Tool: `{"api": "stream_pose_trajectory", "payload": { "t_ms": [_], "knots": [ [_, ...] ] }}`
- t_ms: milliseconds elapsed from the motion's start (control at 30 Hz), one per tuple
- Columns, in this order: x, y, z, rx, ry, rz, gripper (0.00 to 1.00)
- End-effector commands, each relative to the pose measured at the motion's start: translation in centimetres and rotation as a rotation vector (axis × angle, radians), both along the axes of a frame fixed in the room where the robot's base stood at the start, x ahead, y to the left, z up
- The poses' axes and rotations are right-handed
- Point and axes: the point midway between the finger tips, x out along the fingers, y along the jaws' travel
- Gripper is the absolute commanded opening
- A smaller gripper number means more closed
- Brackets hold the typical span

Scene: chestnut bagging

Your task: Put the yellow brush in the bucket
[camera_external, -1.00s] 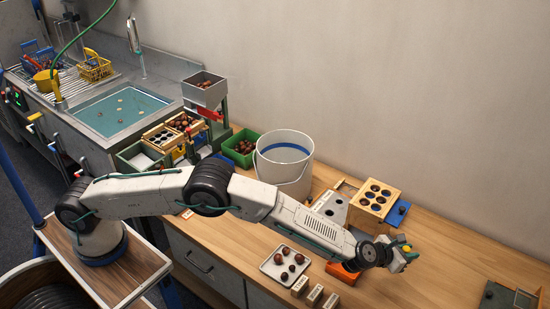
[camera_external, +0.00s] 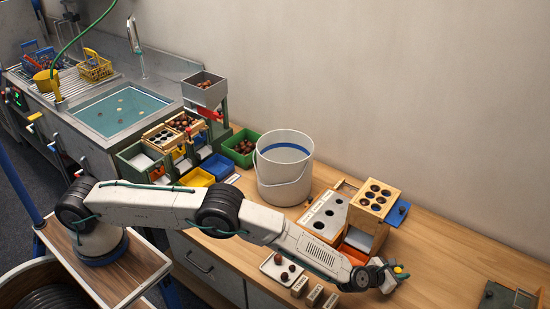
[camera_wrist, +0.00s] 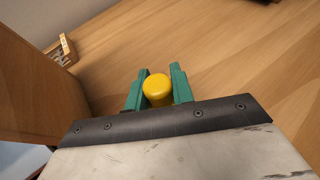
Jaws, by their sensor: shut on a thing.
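The yellow brush (camera_wrist: 157,90) shows in the wrist view as a rounded yellow end between two green fingers. My gripper (camera_wrist: 156,86) is shut on it. In the external view my gripper (camera_external: 398,271) is over the front part of the counter, right of the bucket, with a small yellow bit of the brush (camera_external: 398,269) at its tip. The rest of the brush is hidden. The white bucket (camera_external: 284,178) stands upright on the counter behind my arm, with a blue band inside and a wire handle. Its floor is hidden.
A wooden holed box (camera_external: 376,197) and a grey holed board (camera_external: 325,216) stand between the bucket and my gripper. A tray with chestnuts (camera_external: 270,265) and small labelled blocks (camera_external: 314,295) lie near the front edge. The counter on the right is mostly clear.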

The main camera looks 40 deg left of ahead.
Motion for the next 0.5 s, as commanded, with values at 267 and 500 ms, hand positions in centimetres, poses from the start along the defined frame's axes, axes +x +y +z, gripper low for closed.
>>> {"api": "stream_pose_trajectory", "payload": {
  "t_ms": [267, 500],
  "knots": [
    [-0.01, 0.03, -0.34, 0.001, 0.001, 0.000, 0.45],
    [-0.01, 0.03, -0.28, 0.001, 0.001, 0.000, 0.45]
  ]
}}
